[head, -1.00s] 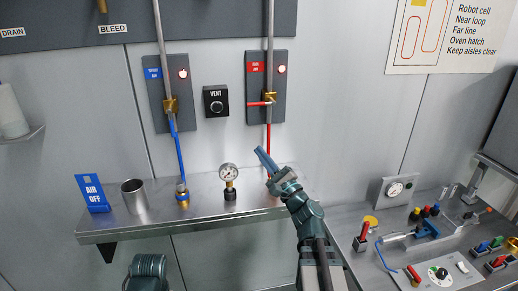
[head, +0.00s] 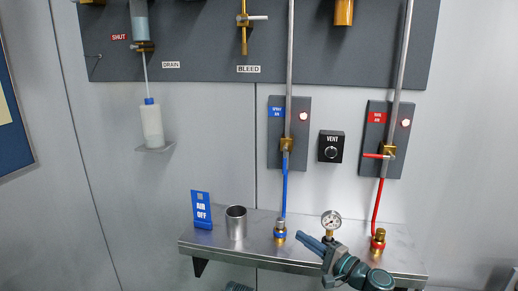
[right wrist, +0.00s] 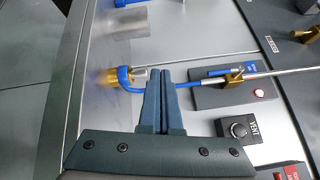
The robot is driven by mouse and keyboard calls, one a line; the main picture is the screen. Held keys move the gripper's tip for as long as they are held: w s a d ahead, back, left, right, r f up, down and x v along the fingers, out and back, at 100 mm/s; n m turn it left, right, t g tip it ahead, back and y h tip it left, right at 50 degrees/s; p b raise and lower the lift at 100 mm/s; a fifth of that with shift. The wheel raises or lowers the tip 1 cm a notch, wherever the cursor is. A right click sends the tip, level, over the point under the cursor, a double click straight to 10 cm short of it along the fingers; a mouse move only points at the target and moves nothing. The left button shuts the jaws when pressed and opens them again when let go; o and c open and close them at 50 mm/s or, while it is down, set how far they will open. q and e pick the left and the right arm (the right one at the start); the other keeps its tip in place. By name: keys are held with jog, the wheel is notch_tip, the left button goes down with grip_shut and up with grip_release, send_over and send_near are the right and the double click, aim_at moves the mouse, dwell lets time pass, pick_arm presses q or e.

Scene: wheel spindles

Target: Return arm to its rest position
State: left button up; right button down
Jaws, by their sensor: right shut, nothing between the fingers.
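My right gripper (head: 309,241) is shut and empty, pointing left in the head view, in front of the shelf beside the pressure gauge (head: 331,222). In the right wrist view the two fingers (right wrist: 161,72) lie together, their tips over the blue hose (right wrist: 185,84). I cannot tell whether they touch it. The blue hose (head: 285,185) runs down to a brass fitting (head: 280,232) on the shelf. The red hose (head: 377,200) runs down to another brass fitting (head: 378,240). My left gripper is not in view.
The steel shelf (head: 260,255) carries a metal cup (head: 236,223) and a blue AIR OFF sign (head: 201,210). A VENT knob (head: 331,146) sits between two wall panels with lit red lamps. A white bottle (head: 152,125) stands on a small wall bracket to the left.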

jog(key=s+a+f+n+g+h, duration=0.1)
jog(key=s+a+f+n+g, duration=0.4)
jog(key=a+f, duration=0.25)
jog(key=s+a+f+n+g+h, duration=0.2)
jog(key=s+a+f+n+g, duration=0.35)
jog(key=f, duration=0.25)
jog(key=s+d+f+n+g+h, duration=0.3)
jog(key=s+d+f+n+h, duration=0.2)
jog(key=h, duration=0.5)
jog(key=s+f, duration=0.2)
jog(key=s, duration=0.1)
jog(key=shift+s+f+n+g, duration=0.15)
jog(key=shift+n+g, duration=0.2)
